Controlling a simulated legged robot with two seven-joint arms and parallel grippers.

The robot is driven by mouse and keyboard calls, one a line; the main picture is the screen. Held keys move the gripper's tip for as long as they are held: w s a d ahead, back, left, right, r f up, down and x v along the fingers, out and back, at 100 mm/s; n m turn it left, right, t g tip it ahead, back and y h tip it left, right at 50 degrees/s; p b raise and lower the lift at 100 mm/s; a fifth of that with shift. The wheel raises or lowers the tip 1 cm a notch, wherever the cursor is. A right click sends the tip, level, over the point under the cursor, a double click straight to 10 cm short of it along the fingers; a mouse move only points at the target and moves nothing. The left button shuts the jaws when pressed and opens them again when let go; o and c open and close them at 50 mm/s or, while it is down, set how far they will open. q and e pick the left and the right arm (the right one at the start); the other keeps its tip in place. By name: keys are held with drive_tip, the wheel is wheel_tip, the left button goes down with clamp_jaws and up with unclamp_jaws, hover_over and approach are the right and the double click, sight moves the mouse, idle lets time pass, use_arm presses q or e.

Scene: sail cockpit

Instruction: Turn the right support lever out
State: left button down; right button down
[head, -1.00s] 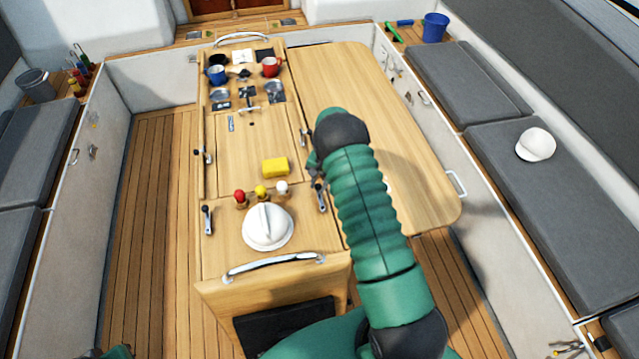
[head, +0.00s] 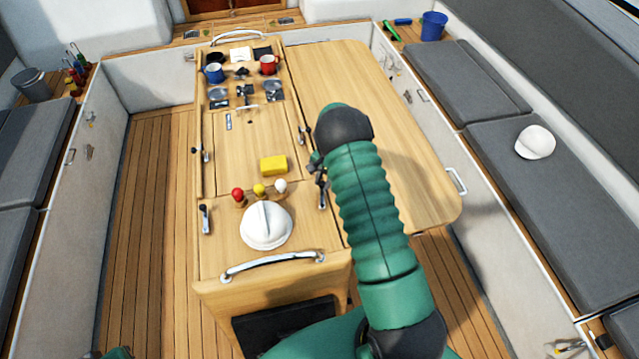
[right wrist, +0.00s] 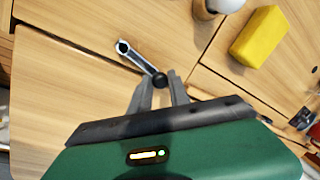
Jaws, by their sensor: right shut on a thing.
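The right support lever (head: 322,195) is a small metal lever with a dark knob, on the right side of the wooden cockpit table (head: 225,255), beside the white compass dome (head: 266,226). In the right wrist view the lever (right wrist: 138,58) runs from a ringed end at upper left to its black knob. My right gripper (right wrist: 160,92) is shut on the knob, one grey finger on each side. In the head view my right gripper (head: 318,166) is small and partly hidden by my wrist. My left gripper's fingers are not in view.
Another lever (head: 304,134) is farther along the right side. Red, yellow and white knobs (head: 259,191) and a yellow sponge (head: 273,165) are left of my gripper. The raised table leaf (head: 420,190) lies to the right, under my arm. A chrome handrail (head: 272,263) is in front.

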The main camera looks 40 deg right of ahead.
drive_tip(key=m, duration=0.1)
drive_tip(key=s+d+m, duration=0.1)
drive_tip(key=m, duration=0.1)
drive_tip(key=shift+d+r+h+b, duration=0.2)
drive_tip(key=shift+d+h+b, duration=0.05)
drive_tip(key=shift+h+b, duration=0.15)
drive_tip(key=shift+s+d+m, duration=0.2)
drive_tip(key=shift+s+m, duration=0.2)
drive_tip(key=shift+m, duration=0.4)
drive_tip(key=s+m, duration=0.1)
drive_tip(key=m, duration=0.1)
drive_tip(key=s+m+h, duration=0.1)
drive_tip(key=shift+s+d+m, duration=0.1)
drive_tip(key=shift+d+m, duration=0.1)
drive_tip(key=shift+m, duration=0.2)
drive_tip(key=s+m+p, duration=0.1)
drive_tip(key=m, duration=0.1)
drive_tip(key=s+m+p, duration=0.1)
drive_tip(key=m, duration=0.1)
drive_tip(key=shift+s+a+g+h, duration=0.2)
drive_tip(key=shift+g+h, duration=0.1)
drive_tip(key=shift+g, duration=0.1)
drive_tip(key=shift+s+a+f+m+p, duration=0.15)
drive_tip(key=shift+s+m+p, duration=0.2)
drive_tip(key=shift+m, duration=0.3)
drive_tip(key=shift+s+a+r+m+p, duration=0.1)
drive_tip(key=shift+s+m+p, duration=0.2)
drive_tip(key=shift+m, duration=0.35)
drive_tip(key=shift+s, duration=0.1)
drive_tip(key=shift+a+f, duration=0.15)
